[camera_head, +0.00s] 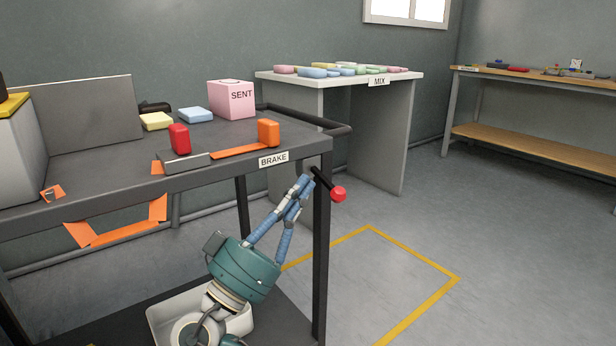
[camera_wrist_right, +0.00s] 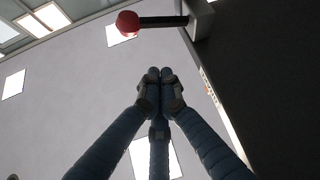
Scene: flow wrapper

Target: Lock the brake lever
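The brake lever is a black rod (camera_head: 323,178) with a red ball knob (camera_head: 338,194). It sticks out below the cart's front edge, by the BRAKE label (camera_head: 273,159), and slopes down to the right. My right gripper (camera_head: 305,183) is just left of the lever with its blue fingers pointing up. In the right wrist view the fingertips (camera_wrist_right: 160,76) are together with nothing seen between them. There the red knob (camera_wrist_right: 127,24) and black rod (camera_wrist_right: 165,21) are beyond the fingertips, with a visible gap. My left gripper is out of view.
The cart top (camera_head: 230,172) carries a pink SENT box (camera_head: 231,99), orange and red blocks and pale packs. A cart post (camera_head: 321,265) stands right of my right arm. The MIX table (camera_head: 300,82) is behind. Floor inside the yellow outline (camera_head: 420,305) is clear.

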